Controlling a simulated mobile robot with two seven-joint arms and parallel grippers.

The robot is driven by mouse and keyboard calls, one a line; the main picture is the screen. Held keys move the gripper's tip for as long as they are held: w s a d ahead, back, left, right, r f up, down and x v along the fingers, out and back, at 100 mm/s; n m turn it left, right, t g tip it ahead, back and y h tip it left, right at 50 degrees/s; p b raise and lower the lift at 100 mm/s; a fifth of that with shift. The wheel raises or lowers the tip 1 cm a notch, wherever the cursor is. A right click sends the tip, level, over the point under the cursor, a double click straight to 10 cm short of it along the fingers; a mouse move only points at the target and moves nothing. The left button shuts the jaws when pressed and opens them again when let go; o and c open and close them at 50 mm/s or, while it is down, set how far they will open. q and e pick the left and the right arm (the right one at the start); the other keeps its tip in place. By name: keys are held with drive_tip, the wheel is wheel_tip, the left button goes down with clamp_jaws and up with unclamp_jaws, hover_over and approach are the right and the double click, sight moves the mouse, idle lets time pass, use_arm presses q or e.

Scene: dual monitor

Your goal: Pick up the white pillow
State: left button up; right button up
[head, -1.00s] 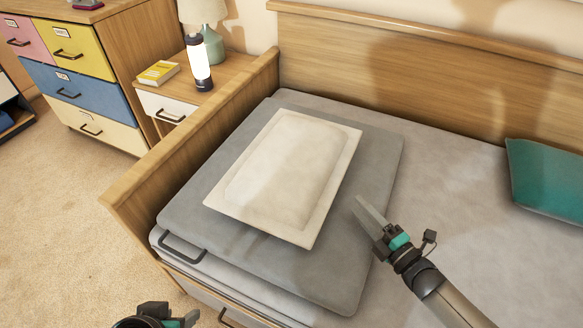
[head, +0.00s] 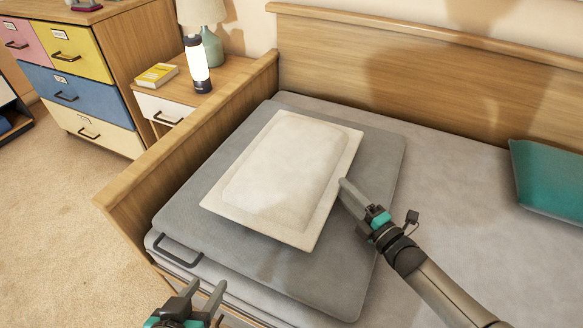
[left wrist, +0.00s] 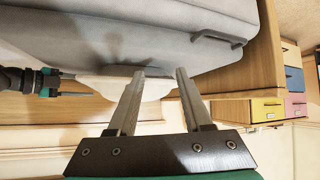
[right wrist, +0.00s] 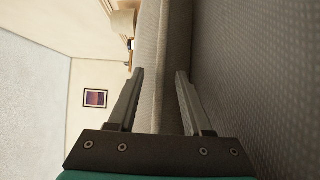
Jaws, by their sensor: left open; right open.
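The white pillow (head: 280,170) lies flat on a grey pad (head: 290,285) on the bed. My right gripper (head: 343,184) is open at the pillow's right edge; whether it touches is unclear. In the right wrist view its fingers (right wrist: 160,75) are apart, with a pale strip between them that looks like the pillow's edge. My left gripper (head: 207,285) is open and empty, low near the bed's front left, apart from the pillow. The left wrist view shows its open fingers (left wrist: 164,74) with a pale shape beyond them, likely the pillow (left wrist: 152,92).
A wooden bed end (head: 190,135) rises left of the pad, and a headboard (head: 430,70) runs behind. A black handle (head: 178,250) is at the pad's front left. A teal pillow (head: 552,180) lies at right. A nightstand holds a lit lantern (head: 199,65).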

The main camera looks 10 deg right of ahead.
drive_tip(key=shift+w+a, duration=0.2)
drive_tip(key=shift+w, duration=0.45)
use_arm(q)
drive_tip(key=shift+w+d+r+t+h+b, duration=0.15)
drive_tip(key=shift+w+d+t+h+b, duration=0.1)
drive_tip(key=shift+d+t, duration=0.25)
drive_tip(key=shift+w+d+r+t+h+b, duration=0.15)
drive_tip(key=shift+d+t+h+b, duration=0.1)
drive_tip(key=shift+d+t, duration=0.2)
use_arm(e)
drive_tip(key=shift+w+a, duration=0.2)
drive_tip(key=shift+w, duration=0.25)
clamp_jaws()
drive_tip(key=shift+r, duration=0.1)
